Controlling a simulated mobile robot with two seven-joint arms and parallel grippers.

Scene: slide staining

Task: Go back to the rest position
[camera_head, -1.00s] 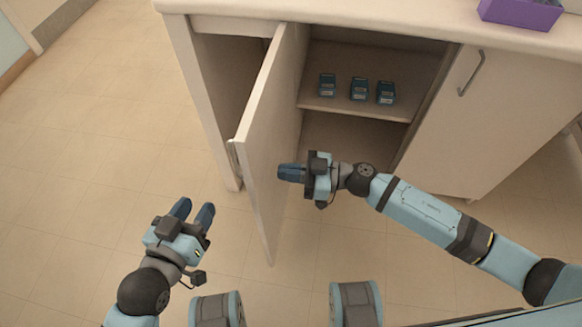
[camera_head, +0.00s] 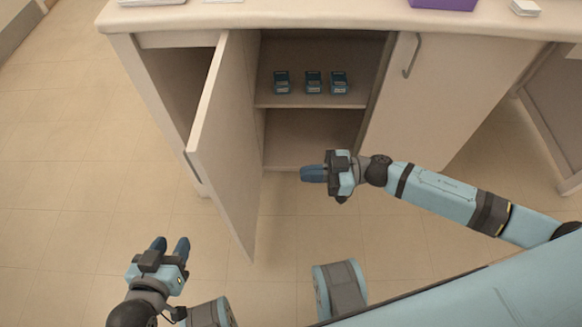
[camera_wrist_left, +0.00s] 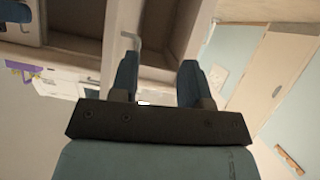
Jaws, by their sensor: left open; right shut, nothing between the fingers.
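My left gripper (camera_head: 171,246) is open and empty at the lower left in the head view, above the floor and in front of the cabinet. Its two fingers also show apart in the left wrist view (camera_wrist_left: 157,80), with nothing between them. My right gripper (camera_head: 312,173) is shut and empty, pointing left, in front of the cabinet opening. It is to the right of the open door (camera_head: 228,140) and apart from it.
The cabinet door stands open, jutting out between my grippers. Several small blue boxes, one of them here (camera_head: 313,82), stand on the upper shelf (camera_head: 290,101). A purple container (camera_head: 443,3) sits on the countertop (camera_head: 330,14). Floor (camera_head: 70,190) is clear at left.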

